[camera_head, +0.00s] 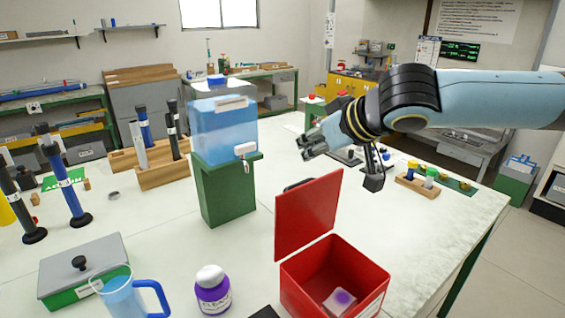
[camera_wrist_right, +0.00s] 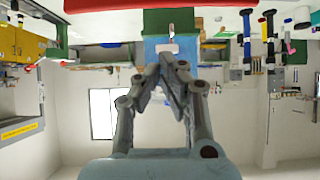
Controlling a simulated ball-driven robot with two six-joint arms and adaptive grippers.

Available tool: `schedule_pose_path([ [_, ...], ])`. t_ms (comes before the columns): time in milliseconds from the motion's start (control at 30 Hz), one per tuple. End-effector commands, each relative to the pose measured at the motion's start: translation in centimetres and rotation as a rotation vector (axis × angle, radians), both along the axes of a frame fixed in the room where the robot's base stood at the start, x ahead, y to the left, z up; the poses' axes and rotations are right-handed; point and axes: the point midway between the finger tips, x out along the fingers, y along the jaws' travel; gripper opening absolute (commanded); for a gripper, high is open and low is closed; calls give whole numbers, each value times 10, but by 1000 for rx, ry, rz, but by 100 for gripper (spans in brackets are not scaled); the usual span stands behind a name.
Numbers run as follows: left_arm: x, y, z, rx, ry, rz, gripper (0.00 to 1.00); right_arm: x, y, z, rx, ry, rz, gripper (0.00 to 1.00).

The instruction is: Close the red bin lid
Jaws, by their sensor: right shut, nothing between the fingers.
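The red bin (camera_head: 335,277) stands at the front right of the white table in the head view. Its red lid (camera_head: 308,214) is up, tilted near upright at the bin's left side. A small pale block with a purple spot (camera_head: 341,300) lies inside the bin. My right gripper (camera_head: 304,147) is above and behind the lid, apart from it, pointing left. In the right wrist view its fingers (camera_wrist_right: 168,62) are together with nothing between them. A red strip (camera_wrist_right: 110,4) shows at the top edge of that view; I cannot tell what it is. My left gripper is in neither view.
A blue water tank (camera_head: 223,128) on a green stand (camera_head: 224,193) is left of the lid. A purple-labelled jar (camera_head: 212,290), a blue-handled jug (camera_head: 125,297) and a grey-lidded box (camera_head: 84,269) stand at the front left. The table right of the bin is clear.

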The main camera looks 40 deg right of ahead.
Motion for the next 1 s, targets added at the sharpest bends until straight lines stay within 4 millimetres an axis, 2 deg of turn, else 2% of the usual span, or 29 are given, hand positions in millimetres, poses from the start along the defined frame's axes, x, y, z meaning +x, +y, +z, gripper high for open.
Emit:
schedule_pose_path([
  [167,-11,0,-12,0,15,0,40,10,-2,-10,4,-4,-7,0],
  [267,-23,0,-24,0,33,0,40,22,-1,-20,11,-5,-4,0],
  [400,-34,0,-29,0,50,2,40,39,-3,-32,11,-4,-5,0],
  [533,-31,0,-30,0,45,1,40,57,-6,-44,8,-2,-5,0],
  [700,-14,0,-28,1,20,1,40,80,-8,-61,8,-1,-2,0],
  [800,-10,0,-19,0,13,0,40,64,-7,-63,-3,5,2,0],
  [1000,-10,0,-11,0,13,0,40,45,-5,-68,-1,3,1,0],
])
